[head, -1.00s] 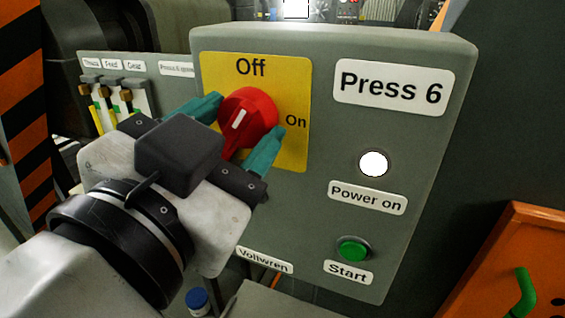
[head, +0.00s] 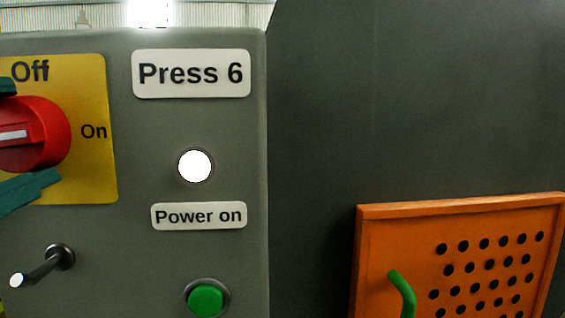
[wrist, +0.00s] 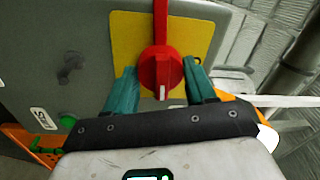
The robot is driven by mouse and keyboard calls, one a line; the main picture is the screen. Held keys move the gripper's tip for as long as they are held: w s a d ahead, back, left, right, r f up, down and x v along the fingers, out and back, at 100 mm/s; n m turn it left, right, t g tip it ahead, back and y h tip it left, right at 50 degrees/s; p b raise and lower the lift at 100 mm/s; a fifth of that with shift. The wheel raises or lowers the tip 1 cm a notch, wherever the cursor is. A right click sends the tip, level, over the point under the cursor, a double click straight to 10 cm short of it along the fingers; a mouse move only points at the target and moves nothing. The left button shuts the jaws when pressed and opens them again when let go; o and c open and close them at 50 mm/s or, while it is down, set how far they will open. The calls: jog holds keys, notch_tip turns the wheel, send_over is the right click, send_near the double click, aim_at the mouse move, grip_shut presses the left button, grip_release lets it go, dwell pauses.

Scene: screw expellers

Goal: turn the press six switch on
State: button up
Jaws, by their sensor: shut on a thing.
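The red rotary switch (head: 45,125) sits on a yellow plate (head: 95,180) marked "Off" above and "On" at the right, at the left edge of the head view and partly cut off. Its white mark lies level, roughly in line with "On". In the wrist view the red switch (wrist: 160,62) is centred, with its white mark toward me. My gripper (wrist: 160,75) is shut on it, one teal finger on each side. In the head view my gripper (head: 30,134) shows only as finger parts above and below the switch.
The grey panel carries the "Press 6" label (head: 191,73), a white lamp (head: 195,166) above "Power on", a green button (head: 206,300) and a dark peg (head: 45,265). At the right is an orange perforated panel (head: 450,230) with a green handle (head: 402,292).

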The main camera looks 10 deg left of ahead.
jog(key=shift+f+m+b, duration=0.1)
jog(key=shift+m+b, duration=0.3)
jog(key=shift+m, duration=0.2)
jog(key=o, duration=1)
jog(key=shift+o, duration=0.2)
jog(key=r+v, duration=0.1)
jog(key=v, duration=0.9)
jog(key=shift+s+f+b, duration=0.3)
jog(key=shift+s+f, duration=0.05)
jog(key=shift+f, duration=0.1)
